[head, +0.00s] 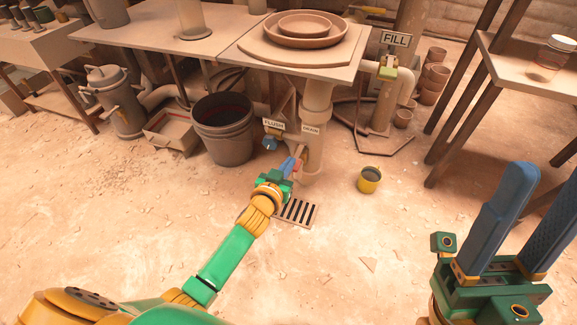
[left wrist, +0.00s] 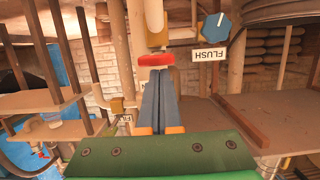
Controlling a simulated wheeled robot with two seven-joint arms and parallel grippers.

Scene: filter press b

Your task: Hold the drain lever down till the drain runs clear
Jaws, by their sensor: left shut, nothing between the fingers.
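The drain lever's red handle (head: 298,166) is below the DRAIN label (head: 311,129) on the upright pipe. In the left wrist view the red handle (left wrist: 156,59) lies across, just beyond the fingertips. My left gripper (head: 291,164) is shut and empty, its blue fingers reaching to the handle; they show closed together in the left wrist view (left wrist: 158,75). I cannot tell whether they touch it. The floor drain grate (head: 297,212) is below; no flow is discernible. My right gripper (head: 548,180) is open and empty at the right, away from the press.
A blue FLUSH knob (head: 270,143) is close left of the lever. A dark bucket (head: 222,145) stands farther left. A yellow cup (head: 370,187) is on the floor to the right. A table (head: 515,65) stands at right. The near floor is mostly clear.

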